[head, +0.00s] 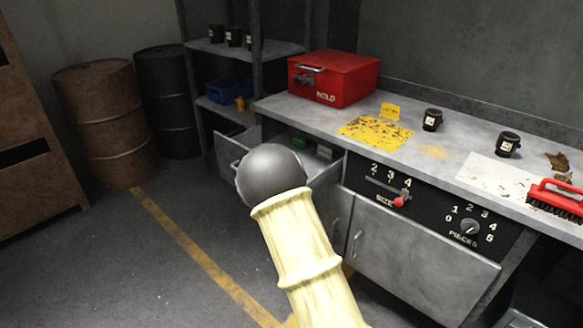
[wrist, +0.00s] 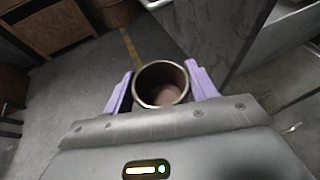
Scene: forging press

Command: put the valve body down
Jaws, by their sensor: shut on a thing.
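In the wrist view my gripper (wrist: 160,88) is shut on a hollow, round metal piece, which I take to be the valve body (wrist: 146,93). Its open round end with a bright rim faces the camera, and its inside is dull brown. One purple finger stands on each side of it. It is held in the air, with grey floor behind it. In the head view my own arm fills the middle and hides the gripper and the piece.
A grey workbench (head: 290,108) carries a red mold box (head: 340,85), a speckled yellow patch (head: 372,132), dark mugs (head: 432,120), a pale sheet (head: 485,168) and a red brush (head: 556,198). An open drawer (head: 325,172) juts out below. Barrels (head: 105,125) stand left; floor there is clear.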

